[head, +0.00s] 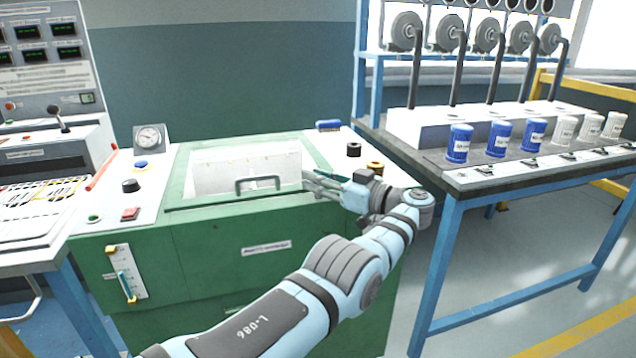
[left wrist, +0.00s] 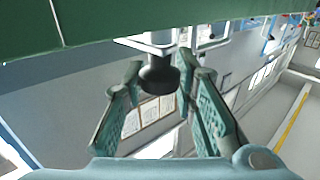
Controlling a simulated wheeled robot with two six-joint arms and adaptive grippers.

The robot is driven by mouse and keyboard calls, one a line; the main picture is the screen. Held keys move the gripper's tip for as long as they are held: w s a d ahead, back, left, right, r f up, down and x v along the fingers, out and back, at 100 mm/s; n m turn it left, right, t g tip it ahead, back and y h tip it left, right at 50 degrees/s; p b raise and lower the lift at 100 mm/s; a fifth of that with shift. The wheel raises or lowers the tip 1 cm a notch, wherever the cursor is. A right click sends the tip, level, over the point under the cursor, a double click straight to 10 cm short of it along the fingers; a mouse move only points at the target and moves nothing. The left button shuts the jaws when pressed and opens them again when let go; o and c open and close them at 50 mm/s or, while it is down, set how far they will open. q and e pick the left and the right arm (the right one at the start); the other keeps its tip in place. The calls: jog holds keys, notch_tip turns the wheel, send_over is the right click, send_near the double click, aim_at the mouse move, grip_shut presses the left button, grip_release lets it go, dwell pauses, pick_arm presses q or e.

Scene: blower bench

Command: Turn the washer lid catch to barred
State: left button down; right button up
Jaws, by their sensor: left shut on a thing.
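The washer (head: 222,235) is a green cabinet with a white top and a lidded opening (head: 245,165) that has a dark handle (head: 258,184). In the left wrist view, my gripper's fingers (left wrist: 160,85) are closed around a dark round knob (left wrist: 158,78) on a pale stem below a green edge. I take this knob to be the lid catch. In the head view my fingers hide it, and its setting cannot be read. My right gripper is not in view.
A gauge (head: 150,138), a black knob (head: 130,186) and a red button (head: 130,214) are on the white top at the left. A black knob (head: 353,150) and a brass one (head: 375,168) stand behind my wrist. A blue-legged bench (head: 500,180) with several canisters is at the right.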

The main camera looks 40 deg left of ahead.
pick_arm(q)
jog(key=c, duration=1.3)
grip_release()
jog(key=shift+w, duration=0.1)
notch_tip(320, 180, up, 10)
jog(key=shift+f, duration=0.1)
